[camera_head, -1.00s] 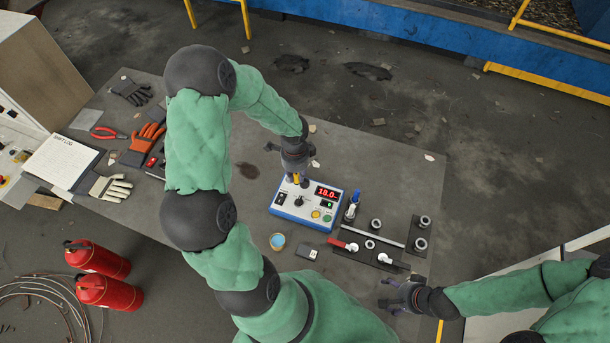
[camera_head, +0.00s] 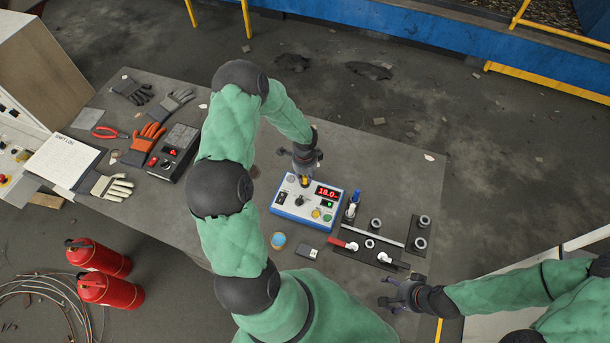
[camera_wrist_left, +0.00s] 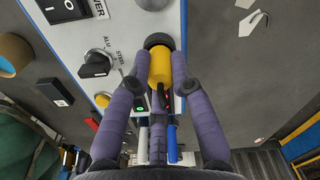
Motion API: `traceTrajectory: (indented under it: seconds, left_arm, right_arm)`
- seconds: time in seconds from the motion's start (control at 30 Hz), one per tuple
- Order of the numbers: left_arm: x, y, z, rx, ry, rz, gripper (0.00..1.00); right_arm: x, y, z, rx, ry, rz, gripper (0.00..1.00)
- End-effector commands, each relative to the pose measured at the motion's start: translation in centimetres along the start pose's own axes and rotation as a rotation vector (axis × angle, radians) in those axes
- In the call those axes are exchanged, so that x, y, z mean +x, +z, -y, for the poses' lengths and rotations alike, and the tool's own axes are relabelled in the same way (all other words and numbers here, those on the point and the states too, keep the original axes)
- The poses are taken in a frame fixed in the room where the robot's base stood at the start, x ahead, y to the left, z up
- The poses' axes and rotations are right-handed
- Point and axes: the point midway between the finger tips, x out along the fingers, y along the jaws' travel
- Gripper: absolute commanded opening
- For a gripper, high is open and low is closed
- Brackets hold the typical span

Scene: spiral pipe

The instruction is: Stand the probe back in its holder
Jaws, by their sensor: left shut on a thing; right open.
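The probe (camera_wrist_left: 159,68), a short yellow cylinder, sits between the fingers of my left gripper (camera_wrist_left: 162,84), which is shut on it. In the head view my left gripper (camera_head: 305,170) is over the far side of the white and blue gauge box (camera_head: 285,211), with the yellow probe (camera_head: 305,181) just below its fingers. A dark round part (camera_wrist_left: 158,41) shows at the probe's far end; I cannot tell whether it is the probe's foot or the holder, nor whether they touch. My right gripper (camera_head: 397,298) is open and empty by the table's right front corner.
Right of the box stand a blue-topped bottle (camera_head: 352,202) and black plates (camera_head: 367,246) with several metal rings and a red-handled part. A small cup (camera_head: 278,240) and grey block (camera_head: 308,252) lie in front. Gloves (camera_head: 112,186) and a black device (camera_head: 172,155) lie left.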

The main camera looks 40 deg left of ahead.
Motion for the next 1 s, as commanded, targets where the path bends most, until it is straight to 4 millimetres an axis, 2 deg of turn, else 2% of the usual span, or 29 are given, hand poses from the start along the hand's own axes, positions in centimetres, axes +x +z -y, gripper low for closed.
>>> traceTrajectory:
  seconds: [0.3, 0.33, 0.4, 0.83, 1.0]
  left_arm:
    - [0.4, 0.0, 0.0, 0.0, -0.001, 0.0, 0.0]
    - [0.3, 0.0, 0.0, 0.0, -0.001, 0.0, 0.28]
    - [0.2, 0.0, 0.0, 0.0, -0.001, 0.0, 0.46]
    - [-0.2, 0.0, 0.0, 0.0, -0.001, 0.0, 0.46]
    - [-2.5, 0.0, 0.2, -0.001, -0.006, -0.001, 0.46]
  right_arm:
    - [0.5, 0.0, -0.2, 0.0, 0.0, 0.0, 0.79]
    - [0.4, 0.0, -0.1, 0.0, 0.0, 0.0, 0.79]
    - [0.3, 0.0, -0.1, 0.0, 0.0, 0.0, 0.79]
    - [-0.1, 0.0, 0.0, 0.0, 0.0, 0.0, 0.79]
    - [0.0, 0.0, 0.0, 0.0, 0.0, 0.0, 0.79]
